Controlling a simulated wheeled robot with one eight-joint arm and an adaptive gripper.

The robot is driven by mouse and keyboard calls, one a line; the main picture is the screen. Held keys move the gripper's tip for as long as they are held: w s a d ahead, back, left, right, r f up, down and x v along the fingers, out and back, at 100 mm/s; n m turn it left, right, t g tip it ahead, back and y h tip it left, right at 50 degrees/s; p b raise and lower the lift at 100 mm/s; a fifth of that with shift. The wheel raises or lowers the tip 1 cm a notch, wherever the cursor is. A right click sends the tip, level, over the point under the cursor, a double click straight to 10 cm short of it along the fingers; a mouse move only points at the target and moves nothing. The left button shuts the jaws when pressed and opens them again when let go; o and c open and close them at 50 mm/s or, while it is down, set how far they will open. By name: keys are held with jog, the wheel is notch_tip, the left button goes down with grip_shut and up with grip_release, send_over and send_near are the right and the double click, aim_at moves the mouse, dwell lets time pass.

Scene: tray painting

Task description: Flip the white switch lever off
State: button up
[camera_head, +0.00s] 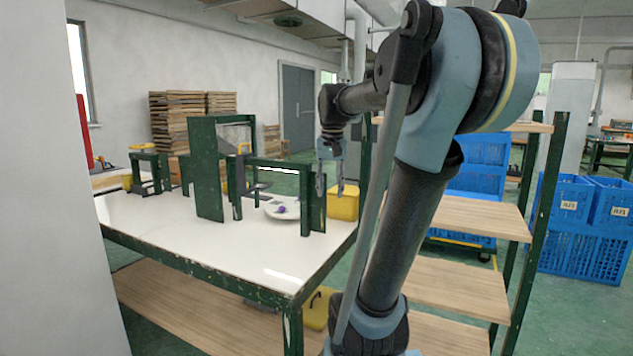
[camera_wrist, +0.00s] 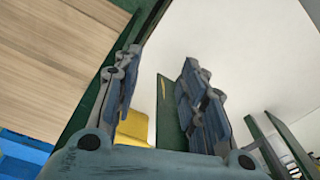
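I cannot make out a white switch lever in either view. My gripper (camera_head: 330,178) hangs fingers down over the right end of the white-topped bench (camera_head: 250,262), close to a green upright frame (camera_head: 312,205). In the wrist view my gripper (camera_wrist: 160,62) is open, its two fingers well apart with nothing held between them. A green panel (camera_wrist: 168,112) with a small yellow mark shows in the gap between the fingers. The view does not tell how far below the fingertips it lies.
A yellow bin (camera_head: 344,203) stands right of the frame, near the bench's right edge. A white round plate (camera_head: 275,211) with a small purple item lies left of it. A tall green panel (camera_head: 206,170) stands further left. Wooden shelves (camera_head: 478,215) stand right; the bench front is clear.

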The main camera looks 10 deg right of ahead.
jog(key=w+r+m, duration=0.2)
jog(key=w+r, duration=0.6)
jog(key=w, duration=0.3)
notch_tip(320, 180, up, 6)
jog(key=m+g, duration=0.1)
jog(key=m, duration=0.1)
send_over(314, 187)
jog(key=w+d, duration=0.2)
jog(key=w, duration=0.1)
jog(key=f, duration=1.7)
jog(key=shift+s+a+f, duration=0.1)
jog(key=shift+a+f, duration=0.1)
jog(key=shift+f, duration=0.15)
jog(key=shift+c, duration=0.3)
grip_shut()
